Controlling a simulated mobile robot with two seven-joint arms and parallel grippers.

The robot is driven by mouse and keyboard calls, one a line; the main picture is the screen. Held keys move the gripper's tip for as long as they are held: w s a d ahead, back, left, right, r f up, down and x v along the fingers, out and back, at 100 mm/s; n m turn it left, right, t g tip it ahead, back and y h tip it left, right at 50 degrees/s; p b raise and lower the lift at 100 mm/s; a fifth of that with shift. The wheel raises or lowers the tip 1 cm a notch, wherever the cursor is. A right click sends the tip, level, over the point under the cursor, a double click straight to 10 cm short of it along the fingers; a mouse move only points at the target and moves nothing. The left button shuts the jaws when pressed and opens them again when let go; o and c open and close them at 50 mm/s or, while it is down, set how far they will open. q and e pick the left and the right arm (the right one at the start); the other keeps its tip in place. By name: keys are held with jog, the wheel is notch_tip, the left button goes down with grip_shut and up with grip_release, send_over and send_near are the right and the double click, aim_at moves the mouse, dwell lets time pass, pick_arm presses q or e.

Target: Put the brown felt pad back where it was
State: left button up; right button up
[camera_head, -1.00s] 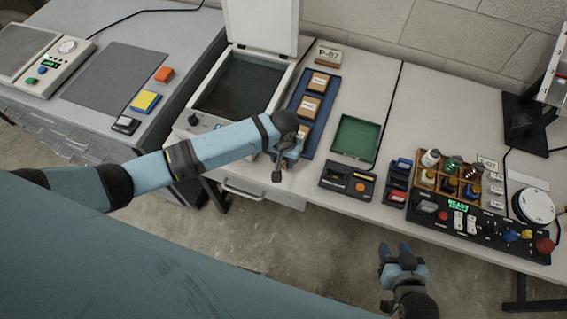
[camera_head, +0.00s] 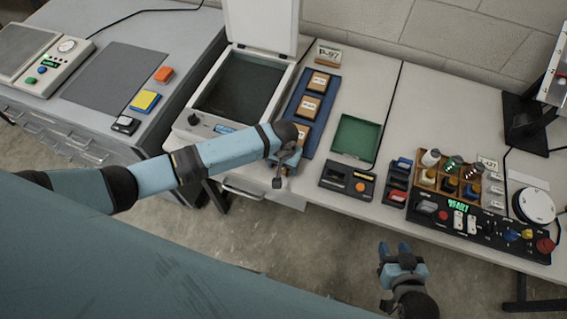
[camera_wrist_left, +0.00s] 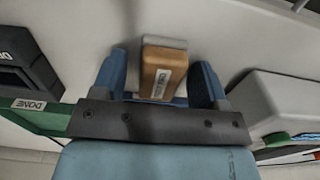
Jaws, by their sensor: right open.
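A brown block-shaped piece (camera_wrist_left: 162,75) with a pale top edge and a white label stands between the blue fingers of my left gripper (camera_wrist_left: 162,85) in the left wrist view. I cannot tell whether it is the brown felt pad, nor whether the fingers press on it; a narrow gap shows at its left. In the head view my left gripper (camera_head: 283,165) is low at the near end of the blue tray (camera_head: 294,101), and the piece is hidden. Several brown labelled pieces (camera_head: 311,105) lie in this tray. My right gripper (camera_head: 396,248) is open and empty, in front of the table.
A scanner (camera_head: 240,85) with raised lid stands left of the blue tray. A green tray (camera_head: 357,136) and a dark box (camera_head: 347,181) are to its right, then a bottle rack (camera_head: 427,187) and a control panel (camera_head: 480,228).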

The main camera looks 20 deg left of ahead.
pick_arm(q)
notch_tip(320, 180, up, 11)
jog(key=s+d+f+t+h, duration=0.1)
jog(key=s, duration=0.1)
jog(key=s+d+f+t+h, duration=0.1)
jog(key=s+h, duration=0.1)
jog(key=s+d+f+m+t+h, duration=0.1)
jog(key=s+d+f, duration=0.1)
jog(key=shift+s+d+t, duration=0.1)
jog(key=shift+s+t, duration=0.15)
jog(key=shift+t, duration=0.15)
jog(key=s+a+m+t, duration=0.1)
jog(key=s+a+t, duration=0.6)
jog(key=s+a, duration=0.2)
jog(key=shift+s+m+y, duration=0.3)
jog(key=shift+s+m, duration=0.1)
jog(key=shift+s, duration=0.5)
